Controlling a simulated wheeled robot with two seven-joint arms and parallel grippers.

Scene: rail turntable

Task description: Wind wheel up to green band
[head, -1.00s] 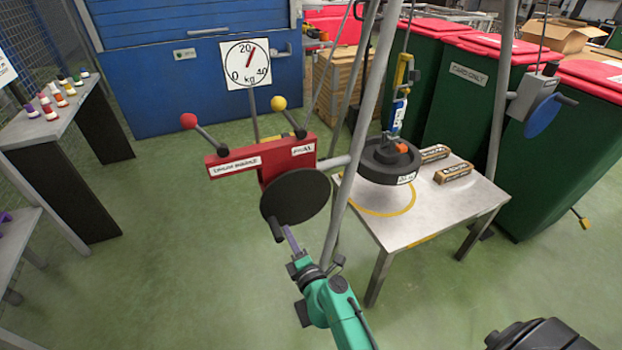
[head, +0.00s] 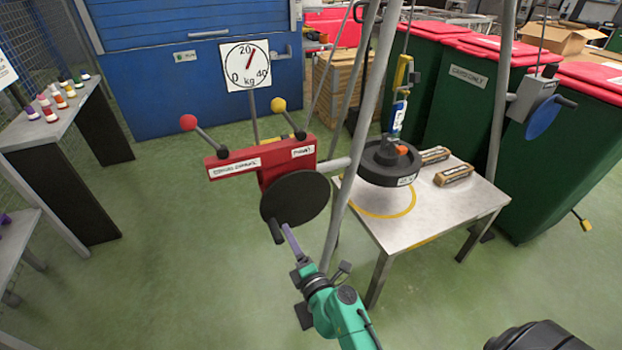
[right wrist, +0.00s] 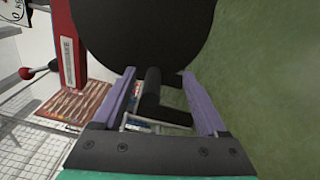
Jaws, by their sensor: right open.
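The black wheel (head: 295,198) is mounted below a red lever box (head: 262,160) on a stand. Its black crank handle (head: 277,231) points down at the lower left. My right gripper (head: 290,240) is open, its purple fingers at the handle. In the right wrist view the handle (right wrist: 151,88) lies between the two fingers (right wrist: 163,95), below the black disc (right wrist: 150,30); contact cannot be told. A dial (head: 246,65) marked 0, 20, 40 kg has a red needle pointing up and right, just past 20. I see no green band. My left gripper is out of view.
A dark round weight (head: 388,170) hangs from a yellow and blue scale (head: 399,100) over a metal table (head: 400,230) with a yellow ring. A blue wheel (head: 541,117) is on the right post (head: 503,90). Frame poles stand right of my gripper.

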